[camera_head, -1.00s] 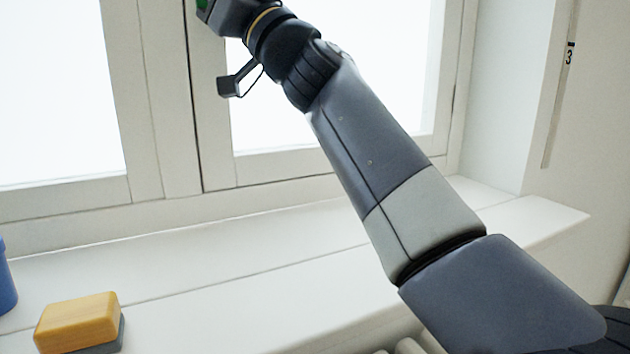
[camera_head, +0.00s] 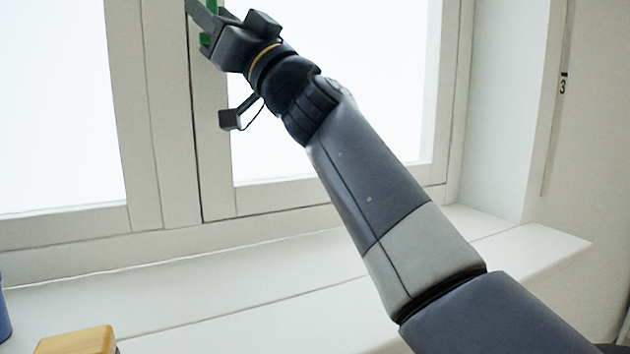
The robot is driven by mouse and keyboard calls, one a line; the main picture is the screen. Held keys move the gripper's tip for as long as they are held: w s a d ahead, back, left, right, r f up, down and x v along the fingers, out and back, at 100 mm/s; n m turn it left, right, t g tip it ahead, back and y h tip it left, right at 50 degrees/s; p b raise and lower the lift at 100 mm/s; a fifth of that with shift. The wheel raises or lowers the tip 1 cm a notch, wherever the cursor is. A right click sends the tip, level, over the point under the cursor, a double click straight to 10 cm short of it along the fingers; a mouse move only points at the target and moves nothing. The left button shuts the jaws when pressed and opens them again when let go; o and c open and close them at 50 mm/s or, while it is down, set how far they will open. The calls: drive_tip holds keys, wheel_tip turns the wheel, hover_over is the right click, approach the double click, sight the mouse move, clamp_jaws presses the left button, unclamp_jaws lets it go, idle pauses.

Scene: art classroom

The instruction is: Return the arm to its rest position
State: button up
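My arm rises from the lower right to the upper left, in front of the window. My gripper (camera_head: 208,18) is at the top edge of the picture, with its tip partly cut off. Green shows between its dark finger parts, but I cannot tell whether that is finger padding or a held thing. The gap between the fingers is not clear. The gripper is high above the windowsill and appears apart from it.
A white windowsill (camera_head: 270,275) runs under the window frame (camera_head: 178,120). A yellow block (camera_head: 78,341) is on it at the lower left, cut off by the picture's edge. Part of a blue object (camera_head: 4,318) shows at the far left. The sill's middle is clear.

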drive_tip(key=shift+w+a+r+p, duration=0.25)
drive_tip(key=shift+a+r+p, duration=0.1)
drive_tip(key=shift+r, duration=0.3)
drive_tip(key=shift+d+n+g+p, duration=0.35)
drive_tip(key=shift+n+g+p, duration=0.2)
drive_tip(key=shift+p, duration=0.3)
drive_tip(key=n+p, duration=0.1)
drive_tip(key=n+g+p, duration=0.1)
drive_tip(key=p, duration=0.1)
drive_tip(key=shift+w+d+g, duration=0.25)
drive_tip(key=shift+d, duration=0.05)
drive_tip(key=shift+d+f+p, duration=0.1)
drive_tip(key=shift+p, duration=0.2)
drive_tip(key=shift+n+p, duration=0.25)
drive_tip(key=shift+p, duration=0.05)
drive_tip(key=shift+f+g, duration=0.2)
drive_tip(key=shift+g, duration=0.2)
